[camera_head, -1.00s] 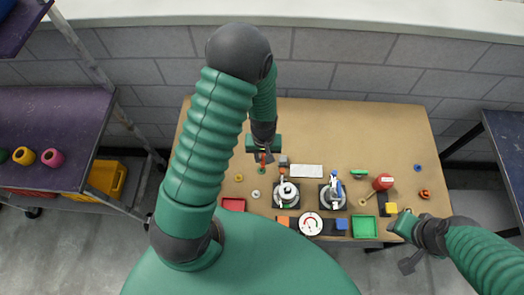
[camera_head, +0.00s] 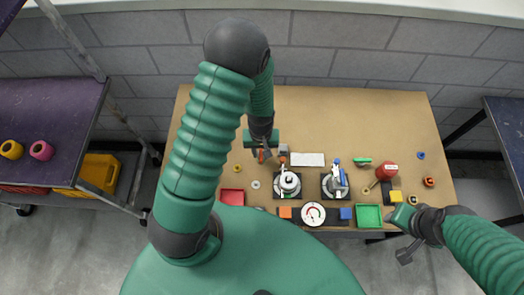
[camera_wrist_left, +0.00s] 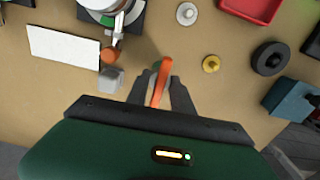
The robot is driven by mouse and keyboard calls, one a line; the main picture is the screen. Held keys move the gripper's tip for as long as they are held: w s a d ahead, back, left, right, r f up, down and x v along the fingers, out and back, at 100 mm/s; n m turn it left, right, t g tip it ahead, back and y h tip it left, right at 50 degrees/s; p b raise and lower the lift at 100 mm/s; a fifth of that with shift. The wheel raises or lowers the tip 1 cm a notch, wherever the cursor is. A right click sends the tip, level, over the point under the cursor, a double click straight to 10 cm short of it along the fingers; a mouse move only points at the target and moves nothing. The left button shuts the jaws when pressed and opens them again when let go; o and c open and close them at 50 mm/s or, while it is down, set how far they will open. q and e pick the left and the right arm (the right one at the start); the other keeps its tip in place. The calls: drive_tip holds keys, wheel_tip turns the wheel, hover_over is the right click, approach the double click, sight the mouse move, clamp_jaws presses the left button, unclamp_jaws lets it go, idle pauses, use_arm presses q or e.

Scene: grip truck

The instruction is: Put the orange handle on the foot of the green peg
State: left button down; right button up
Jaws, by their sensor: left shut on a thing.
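My left gripper (camera_wrist_left: 160,90) is shut on the orange handle (camera_wrist_left: 161,76), which sticks out beyond the fingertips in the left wrist view. In the head view the handle (camera_head: 261,157) is a small orange strip below my left gripper (camera_head: 261,150), near the grey block. A small green piece (camera_head: 362,161) lies right of the white plate in the head view; I cannot tell if it is the green peg.
A grey block (camera_wrist_left: 110,79) and a white plate (camera_wrist_left: 64,47) are left of the handle. A yellow ring-like piece (camera_wrist_left: 211,63) and a black disc (camera_wrist_left: 270,58) are right of it. Two valve fixtures, a red tray (camera_head: 232,196) and a green tray (camera_head: 368,216) line the front. The back is clear.

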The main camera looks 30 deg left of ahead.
use_arm(q)
drive_tip(key=shift+a, duration=0.35)
drive_tip(key=shift+d, duration=0.25)
drive_tip(key=shift+d+r+p, duration=0.15)
drive_tip(key=shift+d+p, duration=0.05)
drive_tip(key=shift+p, duration=0.1)
drive_tip(key=shift+a, duration=0.15)
drive_tip(key=shift+f, duration=0.25)
drive_tip(key=shift+f+b, duration=0.35)
drive_tip(key=shift+b, duration=0.05)
drive_tip(key=shift+f, duration=0.15)
